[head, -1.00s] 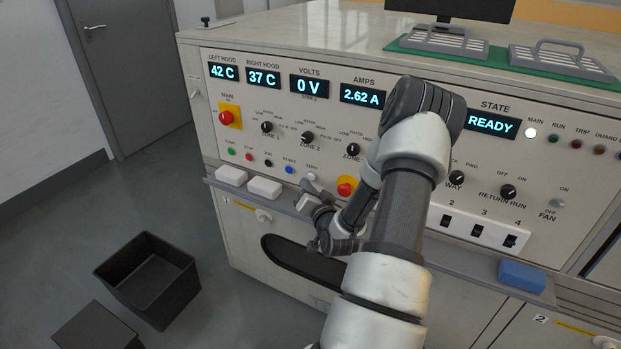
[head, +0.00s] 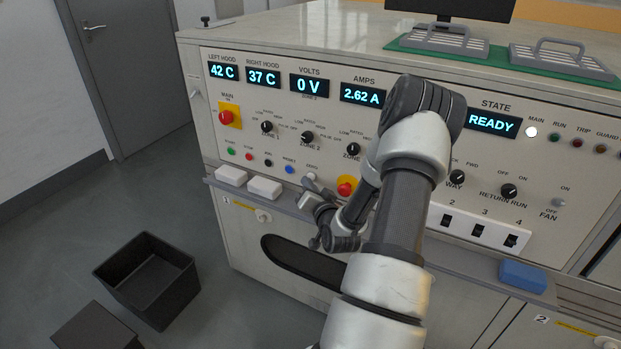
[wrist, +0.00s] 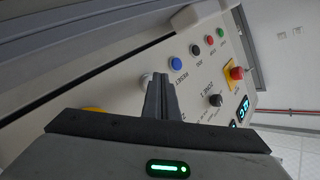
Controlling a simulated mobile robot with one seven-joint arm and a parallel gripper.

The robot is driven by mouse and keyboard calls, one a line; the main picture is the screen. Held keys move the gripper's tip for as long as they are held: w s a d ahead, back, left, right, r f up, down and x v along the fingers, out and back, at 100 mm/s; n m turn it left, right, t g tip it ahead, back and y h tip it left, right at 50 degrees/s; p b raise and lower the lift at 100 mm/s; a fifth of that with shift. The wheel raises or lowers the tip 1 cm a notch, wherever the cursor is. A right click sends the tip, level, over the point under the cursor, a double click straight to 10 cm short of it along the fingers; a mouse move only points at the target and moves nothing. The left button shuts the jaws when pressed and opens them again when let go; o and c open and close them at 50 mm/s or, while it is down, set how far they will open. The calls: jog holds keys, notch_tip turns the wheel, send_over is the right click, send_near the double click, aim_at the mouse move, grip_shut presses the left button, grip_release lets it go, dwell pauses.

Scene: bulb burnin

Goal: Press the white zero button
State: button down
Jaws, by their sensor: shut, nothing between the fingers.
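The white zero button (wrist: 147,80) is at the end of the button row, beside the blue button. In the wrist view it is partly hidden by my fingers. My gripper (wrist: 160,78) is shut and empty, with its fingertips right at the white button; I cannot tell whether they touch it. In the head view my gripper (head: 311,183) is in front of the panel under the ZERO label and covers most of the button.
Blue (head: 289,169), black (head: 268,162), red (head: 249,156) and green (head: 231,151) buttons lie to the left. A red emergency knob on yellow (head: 346,188) is close on the right. White blocks (head: 264,187) sit on the ledge below.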

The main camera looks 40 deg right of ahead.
jog(key=shift+w+d, duration=0.15)
jog(key=shift+d, duration=0.2)
dwell(0.4)
dwell(0.3)
jog(key=shift+s+a+b, duration=0.3)
jog(key=shift+s+a, duration=0.05)
jog(key=shift+a, duration=0.4)
jog(key=shift+a, duration=0.1)
jog(key=a, duration=0.1)
jog(key=s+a, duration=0.1)
jog(key=a, duration=0.1)
jog(key=s+a, duration=0.1)
jog(key=shift+a+b, duration=0.2)
jog(key=shift+b, duration=0.1)
jog(key=shift+w, duration=0.1)
dwell(0.4)
